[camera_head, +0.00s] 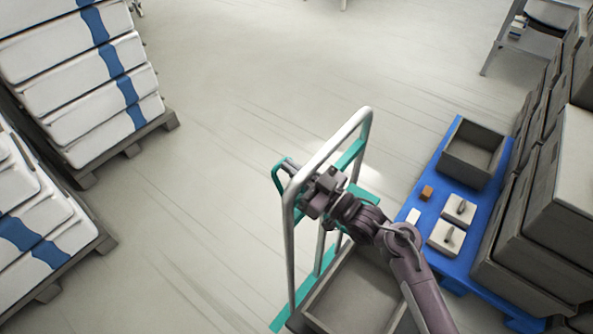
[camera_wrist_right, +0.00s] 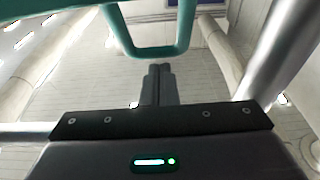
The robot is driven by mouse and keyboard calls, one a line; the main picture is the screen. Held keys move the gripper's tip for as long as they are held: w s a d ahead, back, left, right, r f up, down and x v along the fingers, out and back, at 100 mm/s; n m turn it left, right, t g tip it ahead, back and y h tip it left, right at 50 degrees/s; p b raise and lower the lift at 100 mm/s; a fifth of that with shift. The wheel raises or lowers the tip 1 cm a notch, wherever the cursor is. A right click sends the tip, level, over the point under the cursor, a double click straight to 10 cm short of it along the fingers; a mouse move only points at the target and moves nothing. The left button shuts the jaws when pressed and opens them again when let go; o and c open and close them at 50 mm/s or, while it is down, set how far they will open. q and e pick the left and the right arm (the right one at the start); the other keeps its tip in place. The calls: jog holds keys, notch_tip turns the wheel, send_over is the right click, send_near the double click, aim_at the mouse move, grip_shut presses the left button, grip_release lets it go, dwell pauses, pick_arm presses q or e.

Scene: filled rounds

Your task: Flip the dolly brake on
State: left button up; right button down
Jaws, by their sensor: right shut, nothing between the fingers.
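The dolly has a silver push handle (camera_head: 291,240) and a teal base (camera_head: 283,318). A teal looped bar, apparently the brake lever (camera_head: 276,179), sticks out on the left side of the handle. A teal loop, apparently the same lever, shows large in the right wrist view (camera_wrist_right: 152,52). My right gripper (camera_head: 308,192) is at the handle, close to the loop. In the wrist view its closed fingertips (camera_wrist_right: 160,70) are just below the loop's lower bar, with nothing between them; contact cannot be told. My left gripper is not in view.
A grey crate (camera_head: 318,303) sits on the dolly, partly behind my right arm. A blue platform (camera_head: 413,190) to the right bears a grey bin (camera_head: 454,174) and small blocks. Grey boxes (camera_head: 548,225) stand at right, stacked white sacks (camera_head: 75,90) at left. The middle floor is clear.

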jog(key=shift+s+d+f, duration=0.25)
jog(key=shift+d, duration=0.2)
jog(key=b+v, duration=0.1)
jog(key=v, duration=0.5)
jog(key=shift+s+d+b, duration=0.2)
jog(key=shift+d+b, duration=0.05)
jog(key=shift+b, duration=0.15)
